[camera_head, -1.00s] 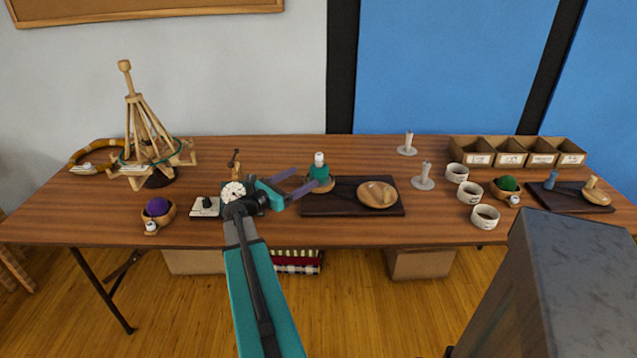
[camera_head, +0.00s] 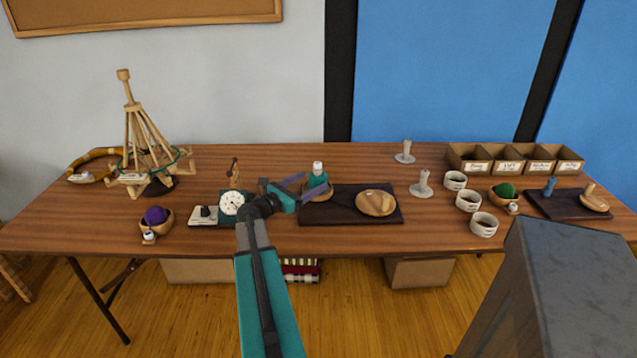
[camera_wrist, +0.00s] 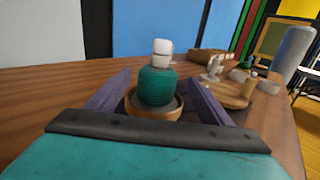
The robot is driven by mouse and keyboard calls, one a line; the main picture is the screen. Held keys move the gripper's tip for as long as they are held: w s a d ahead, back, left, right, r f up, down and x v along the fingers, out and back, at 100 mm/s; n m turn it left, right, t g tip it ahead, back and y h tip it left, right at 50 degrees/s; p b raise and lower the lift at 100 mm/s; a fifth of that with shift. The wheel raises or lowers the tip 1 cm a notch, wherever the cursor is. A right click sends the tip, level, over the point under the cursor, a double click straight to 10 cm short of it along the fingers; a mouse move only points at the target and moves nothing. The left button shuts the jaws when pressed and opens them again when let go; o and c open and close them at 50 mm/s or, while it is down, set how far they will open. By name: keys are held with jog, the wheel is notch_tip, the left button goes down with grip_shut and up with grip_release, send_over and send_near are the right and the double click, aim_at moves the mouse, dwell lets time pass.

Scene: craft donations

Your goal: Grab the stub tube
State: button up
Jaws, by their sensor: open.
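A tube wound in teal yarn with a bare white top, which looks like the stub tube (camera_head: 318,178), stands upright in a small round wooden dish. In the wrist view the tube (camera_wrist: 157,86) is centred between my two purple fingers, and the dish (camera_wrist: 170,113) lies under it. My gripper (camera_head: 311,185) is open, with one finger on each side of the tube; in the wrist view (camera_wrist: 158,80) gaps show on both sides. The lower part of the dish is hidden by my gripper's body.
A dark tray (camera_head: 350,215) with a round wooden piece (camera_head: 376,203) lies right of the dish. A dial gauge (camera_head: 231,204) stands to the left, close to my arm. Two pale holders (camera_head: 421,186) and several white rings (camera_head: 468,201) are farther right. The table behind the tube is clear.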

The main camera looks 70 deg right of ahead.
aim_at(326, 173)
jog(key=shift+x, duration=1.75)
jog(key=shift+d, duration=0.1)
jog(key=shift+p+x, duration=0.65)
jog(key=shift+x, duration=1.85)
jog(key=c, duration=1.1)
